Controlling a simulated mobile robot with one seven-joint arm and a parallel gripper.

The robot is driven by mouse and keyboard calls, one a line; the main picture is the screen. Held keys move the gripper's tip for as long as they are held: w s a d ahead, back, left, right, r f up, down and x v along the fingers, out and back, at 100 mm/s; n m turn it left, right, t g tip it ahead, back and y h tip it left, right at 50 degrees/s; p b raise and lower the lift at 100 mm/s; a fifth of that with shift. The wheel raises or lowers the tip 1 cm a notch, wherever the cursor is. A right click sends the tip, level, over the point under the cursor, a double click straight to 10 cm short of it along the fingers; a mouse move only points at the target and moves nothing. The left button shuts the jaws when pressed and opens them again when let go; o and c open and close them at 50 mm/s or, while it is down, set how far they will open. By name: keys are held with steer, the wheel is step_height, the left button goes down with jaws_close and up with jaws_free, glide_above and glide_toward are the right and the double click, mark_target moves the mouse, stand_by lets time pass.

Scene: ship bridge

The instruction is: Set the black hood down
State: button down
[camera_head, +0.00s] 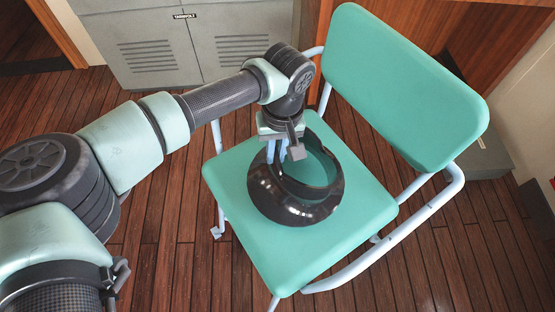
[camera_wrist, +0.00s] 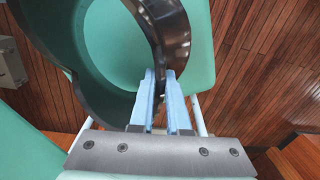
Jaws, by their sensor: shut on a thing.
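The black hood (camera_head: 297,205) is a glossy, rounded open shell, and it appears over the green seat of the chair (camera_head: 350,215). I cannot tell whether it touches the seat. My gripper (camera_head: 279,152) is at the hood's upper left rim, pointing down, with its pale blue fingers shut on the rim. In the wrist view, the fingers (camera_wrist: 161,92) pinch the edge of the hood (camera_wrist: 172,35), and the green seat (camera_wrist: 115,45) shows through its opening. The hood's far underside is hidden.
The chair has a green backrest (camera_head: 405,85) and pale tubular armrests (camera_head: 400,218). Grey cabinets (camera_head: 150,50) stand behind on the left, and a wooden panel (camera_head: 500,35) is at the back right. The plank floor (camera_head: 160,260) is clear left of the chair.

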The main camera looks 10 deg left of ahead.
steer(key=shift+f, duration=1.85)
steer(key=c, duration=0.9)
jaws_free()
step_height(320, 180, up, 12)
steer(key=d, duration=0.1)
steer(key=shift+w, duration=0.15)
